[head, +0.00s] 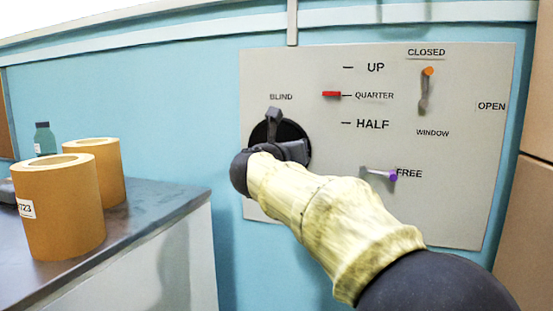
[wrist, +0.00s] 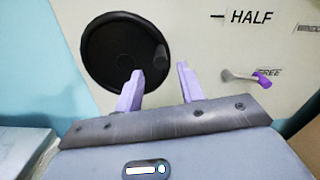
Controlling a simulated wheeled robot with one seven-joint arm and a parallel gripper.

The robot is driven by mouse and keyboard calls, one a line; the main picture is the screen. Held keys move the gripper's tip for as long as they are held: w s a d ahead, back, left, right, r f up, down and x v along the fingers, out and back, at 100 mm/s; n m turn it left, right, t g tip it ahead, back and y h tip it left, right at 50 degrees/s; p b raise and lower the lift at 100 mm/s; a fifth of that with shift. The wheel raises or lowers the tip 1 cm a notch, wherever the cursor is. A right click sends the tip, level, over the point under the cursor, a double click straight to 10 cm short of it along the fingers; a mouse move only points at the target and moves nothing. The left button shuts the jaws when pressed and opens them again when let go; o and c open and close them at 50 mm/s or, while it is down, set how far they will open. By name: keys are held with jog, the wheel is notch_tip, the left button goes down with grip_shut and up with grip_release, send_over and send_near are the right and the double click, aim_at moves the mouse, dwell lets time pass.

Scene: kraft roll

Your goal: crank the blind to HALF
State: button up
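The blind crank is a black round disc (head: 262,132) under the word BLIND on a pale wall panel. In the wrist view the disc (wrist: 105,55) shows a dark knob (wrist: 160,57) near its right edge. A red marker (head: 331,94) sits level with QUARTER, above the HALF mark (head: 346,123). My gripper (wrist: 158,84) is open, with its two lilac fingers apart in front of the disc's lower right. The knob appears just beyond the gap between the fingertips; I cannot tell if they touch it. In the head view my gripper hides much of the disc.
An orange-tipped window lever (head: 425,88) points up to CLOSED. A purple-tipped lever (head: 380,174) points to FREE, right of my gripper. A counter (head: 150,215) at left carries two brown rolls (head: 60,215) and a teal bottle (head: 44,138).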

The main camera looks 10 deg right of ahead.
jog(key=v, duration=1)
jog(key=shift+a+f, duration=0.1)
jog(key=shift+a, duration=0.05)
